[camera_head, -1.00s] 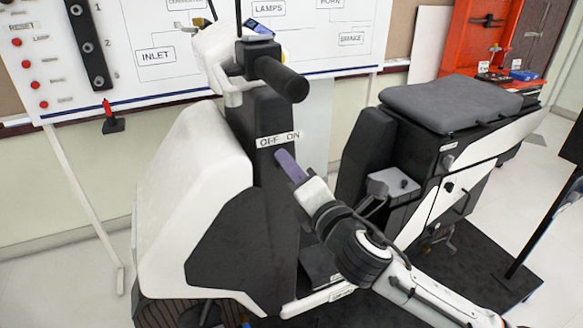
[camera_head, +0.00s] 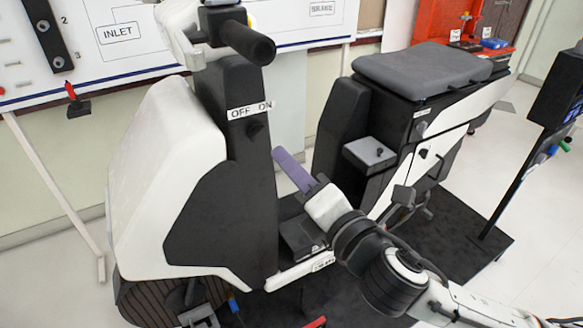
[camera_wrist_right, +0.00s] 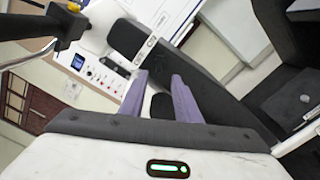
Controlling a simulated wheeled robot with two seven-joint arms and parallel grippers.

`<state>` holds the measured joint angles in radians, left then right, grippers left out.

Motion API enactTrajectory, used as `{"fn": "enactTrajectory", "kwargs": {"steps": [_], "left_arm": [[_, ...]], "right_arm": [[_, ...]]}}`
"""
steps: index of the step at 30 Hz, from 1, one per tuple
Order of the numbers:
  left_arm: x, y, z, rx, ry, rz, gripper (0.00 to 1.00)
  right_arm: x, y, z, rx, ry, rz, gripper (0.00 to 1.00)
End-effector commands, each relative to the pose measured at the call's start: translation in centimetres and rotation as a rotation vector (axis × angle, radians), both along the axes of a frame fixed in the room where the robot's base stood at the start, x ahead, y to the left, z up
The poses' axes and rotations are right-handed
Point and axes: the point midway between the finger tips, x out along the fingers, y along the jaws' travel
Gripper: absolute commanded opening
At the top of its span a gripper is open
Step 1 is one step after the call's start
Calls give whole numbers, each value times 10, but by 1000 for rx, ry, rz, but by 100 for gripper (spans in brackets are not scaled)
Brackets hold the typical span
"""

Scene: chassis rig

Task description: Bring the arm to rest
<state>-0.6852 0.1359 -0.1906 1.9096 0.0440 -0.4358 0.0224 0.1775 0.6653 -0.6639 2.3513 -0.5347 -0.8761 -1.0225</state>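My right arm (camera_head: 385,270) comes in from the lower right in the head view. My right gripper (camera_head: 290,165) has purple fingers and hangs in front of the scooter, just right of its dark front column. In the right wrist view the right gripper (camera_wrist_right: 160,76) has its two fingers apart, with nothing held between them. The scooter's OFF/ON label (camera_head: 250,110) and a dark knob (camera_head: 254,130) are up and left of the fingers. My left gripper is not in view.
The white and black scooter (camera_head: 165,150) stands close, with its grey seat (camera_head: 420,75) to the right. A dark stand (camera_head: 520,170) is at the right edge. A red bench (camera_head: 440,25) is behind.

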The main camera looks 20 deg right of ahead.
Motion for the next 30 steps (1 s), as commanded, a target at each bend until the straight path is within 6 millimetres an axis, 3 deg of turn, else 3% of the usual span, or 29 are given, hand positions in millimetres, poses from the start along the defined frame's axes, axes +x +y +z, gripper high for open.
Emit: {"fn": "enactTrajectory", "kwargs": {"steps": [10, 14, 17, 20, 24, 27, 30], "left_arm": [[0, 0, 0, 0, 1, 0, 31], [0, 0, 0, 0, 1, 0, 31], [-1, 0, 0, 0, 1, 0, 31], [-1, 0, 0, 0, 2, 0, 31], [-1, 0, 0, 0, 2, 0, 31], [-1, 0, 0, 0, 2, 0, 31], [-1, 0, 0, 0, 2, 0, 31]], "right_arm": [[0, 0, -1, 4, 3, 0, 30], [0, 1, -29, 105, 85, -1, 30], [-5, 3, -81, 311, 237, -19, 30], [-22, 3, -150, 605, 435, -80, 30], [-65, -1, -244, 1036, 676, -244, 30], [-106, -6, -302, 1325, 800, -401, 30], [-147, -12, -346, 1561, 868, -559, 30]]}}
